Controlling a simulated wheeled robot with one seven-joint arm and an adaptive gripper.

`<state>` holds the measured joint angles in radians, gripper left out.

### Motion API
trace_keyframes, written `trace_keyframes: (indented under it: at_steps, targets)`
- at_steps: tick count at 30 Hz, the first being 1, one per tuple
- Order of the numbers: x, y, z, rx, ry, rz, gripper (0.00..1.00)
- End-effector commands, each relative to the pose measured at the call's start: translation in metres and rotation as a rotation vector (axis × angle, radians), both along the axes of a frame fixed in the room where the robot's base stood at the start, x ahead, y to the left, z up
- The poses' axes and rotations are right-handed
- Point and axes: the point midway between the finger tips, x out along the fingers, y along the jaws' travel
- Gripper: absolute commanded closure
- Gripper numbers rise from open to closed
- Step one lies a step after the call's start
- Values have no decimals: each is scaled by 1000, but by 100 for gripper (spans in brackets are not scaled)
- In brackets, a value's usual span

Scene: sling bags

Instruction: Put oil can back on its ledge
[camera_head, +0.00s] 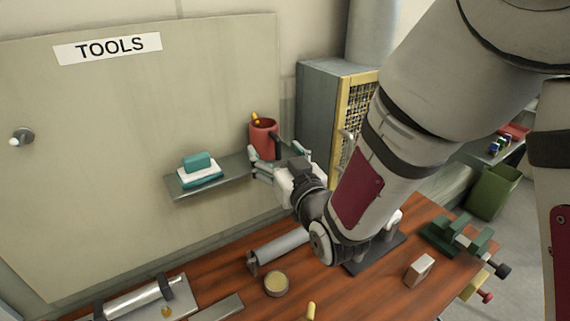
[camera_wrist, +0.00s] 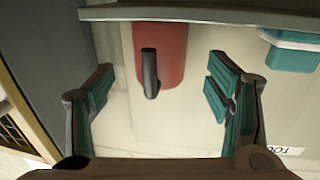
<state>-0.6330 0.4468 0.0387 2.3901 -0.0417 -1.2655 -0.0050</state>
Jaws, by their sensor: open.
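The oil can (camera_head: 262,140) is a red body with a dark handle and a small yellow-orange tip. It stands upright at the right end of the grey ledge (camera_head: 215,180) on the tool board. In the wrist view the red can (camera_wrist: 174,50) appears upside down, against the ledge's edge (camera_wrist: 190,13), with its dark handle toward my gripper. My gripper (camera_head: 280,165) is open in front of the can. In the wrist view the teal-padded fingers (camera_wrist: 160,92) are spread to either side of it, with gaps on both sides and nothing gripped.
A teal block (camera_head: 197,161) on a white and teal piece sits on the ledge, left of the can. A grey cabinet with a yellow mesh front (camera_head: 330,105) stands close on the right. The wooden bench (camera_head: 240,275) below holds a round tin (camera_head: 276,284), a grey cylinder and a vise.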

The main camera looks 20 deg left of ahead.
Motion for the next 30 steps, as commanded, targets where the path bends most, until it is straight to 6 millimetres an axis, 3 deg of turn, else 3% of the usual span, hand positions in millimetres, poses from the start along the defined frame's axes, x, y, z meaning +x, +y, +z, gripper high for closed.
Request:
trace_keyframes:
  at_steps: [9,22,26,30]
  targets:
    - [-32,-28,0,0,0,0,27]
    - [-31,-38,4,-14,13,-17,27]
    - [-15,-65,14,-70,72,-77,27]
    - [-3,-116,26,-156,187,-177,27]
